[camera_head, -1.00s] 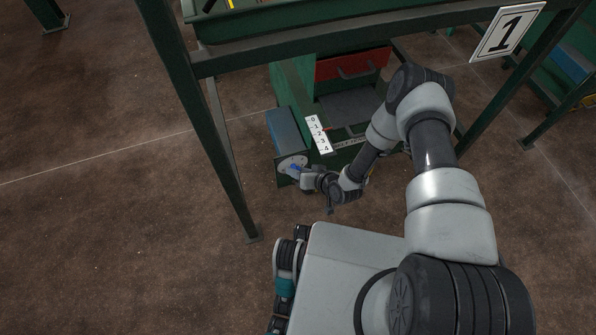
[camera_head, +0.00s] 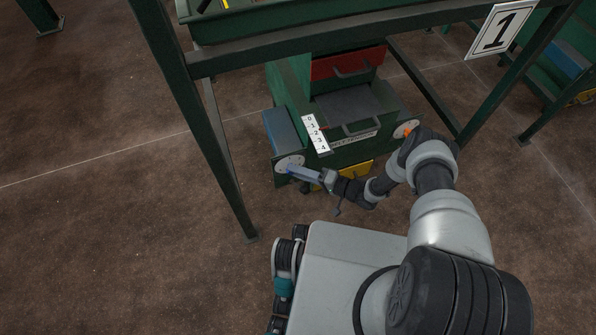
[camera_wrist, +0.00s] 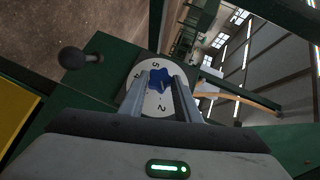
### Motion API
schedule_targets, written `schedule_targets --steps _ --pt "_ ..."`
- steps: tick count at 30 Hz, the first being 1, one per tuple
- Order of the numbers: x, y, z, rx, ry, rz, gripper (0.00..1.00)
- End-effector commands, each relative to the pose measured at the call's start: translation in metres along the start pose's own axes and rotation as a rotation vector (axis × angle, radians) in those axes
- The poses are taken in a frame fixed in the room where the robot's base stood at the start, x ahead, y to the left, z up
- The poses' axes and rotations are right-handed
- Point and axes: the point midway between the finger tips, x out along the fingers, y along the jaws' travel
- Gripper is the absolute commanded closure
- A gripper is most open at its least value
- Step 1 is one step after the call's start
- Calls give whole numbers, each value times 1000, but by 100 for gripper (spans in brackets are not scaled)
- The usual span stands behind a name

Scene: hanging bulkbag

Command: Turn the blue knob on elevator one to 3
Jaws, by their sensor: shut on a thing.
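The blue knob (camera_wrist: 160,79) is star-shaped and sits on a round white dial (camera_wrist: 158,101) with black numbers; a 5 and a 2 can be read. My gripper (camera_wrist: 161,86) has one finger on each side of the knob and is shut on it. The fingers cover part of the dial. In the head view the dial (camera_head: 289,164) is on the front left of the green machine under the frame with the number 1 sign (camera_head: 502,29). My gripper (camera_head: 303,173) reaches it from the right; the knob itself is hard to make out there.
An orange knob on a second white dial (camera_head: 405,129) is at the machine's right. A 0-to-4 scale plate (camera_head: 316,134), a red drawer (camera_head: 348,64) and a yellow part (camera_head: 355,170) are near. A green frame leg (camera_head: 190,120) stands left. A black ball handle (camera_wrist: 70,57) is beside the dial.

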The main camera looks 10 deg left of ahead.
Motion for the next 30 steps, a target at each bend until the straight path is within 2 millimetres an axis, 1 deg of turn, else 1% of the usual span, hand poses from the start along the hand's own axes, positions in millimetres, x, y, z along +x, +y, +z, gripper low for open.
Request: schedule_targets --steps 9,25,26,27,29,30 --pt "1 2 -1 85 3 -85 93" --pt "1 2 -3 102 7 -102 93" --pt "1 2 -3 102 7 -102 69" --pt "1 2 -3 102 7 -102 62" --pt "1 2 -2 102 6 -102 52" --pt "1 2 -2 102 6 -102 52"
